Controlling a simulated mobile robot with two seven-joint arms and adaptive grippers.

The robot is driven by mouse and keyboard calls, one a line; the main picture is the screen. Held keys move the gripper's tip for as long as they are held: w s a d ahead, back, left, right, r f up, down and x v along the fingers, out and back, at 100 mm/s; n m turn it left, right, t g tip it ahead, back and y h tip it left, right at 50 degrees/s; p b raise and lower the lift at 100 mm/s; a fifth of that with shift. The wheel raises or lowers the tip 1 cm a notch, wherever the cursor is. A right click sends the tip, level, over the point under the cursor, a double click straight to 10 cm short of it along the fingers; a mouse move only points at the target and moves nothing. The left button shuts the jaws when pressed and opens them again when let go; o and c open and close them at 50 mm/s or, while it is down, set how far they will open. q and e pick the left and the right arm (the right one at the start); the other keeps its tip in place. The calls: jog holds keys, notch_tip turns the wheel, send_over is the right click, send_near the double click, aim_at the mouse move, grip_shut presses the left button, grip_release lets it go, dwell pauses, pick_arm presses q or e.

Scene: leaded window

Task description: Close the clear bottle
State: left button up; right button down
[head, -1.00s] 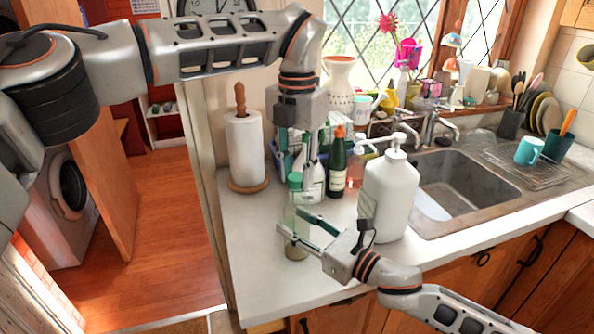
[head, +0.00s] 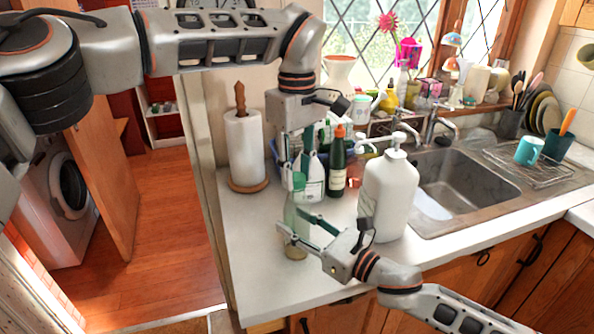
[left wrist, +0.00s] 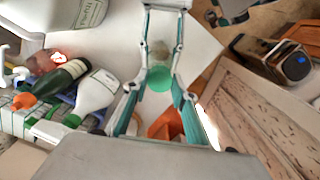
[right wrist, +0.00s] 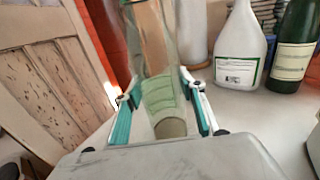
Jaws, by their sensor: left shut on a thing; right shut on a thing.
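The clear bottle (head: 296,238) stands upright near the counter's front edge, left of the white pump bottle. My right gripper (head: 295,230) is shut around its body; the right wrist view shows the glass (right wrist: 158,75) between the fingers. A green cap (head: 298,182) is at the bottle's top, in line with it. My left gripper (head: 302,172) points down from above and is shut on the cap. The left wrist view shows the cap (left wrist: 159,78) between the fingertips, with the bottle beyond it. I cannot tell whether the cap is seated on the neck.
A large white pump bottle (head: 389,195) stands close to my right gripper. A dark green bottle (head: 338,168), a white spray bottle (head: 313,178) and a paper towel roll (head: 244,150) stand behind. The counter (head: 250,275) is clear at the front left.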

pick_arm(q)
jog(key=m, duration=0.3)
jog(key=shift+m, duration=0.4)
jog(key=m, duration=0.4)
jog(key=shift+m, duration=0.4)
jog(key=o, duration=0.7)
jog(key=shift+c, duration=0.2)
jog(key=shift+r, duration=2.25)
jog(key=shift+c, duration=0.3)
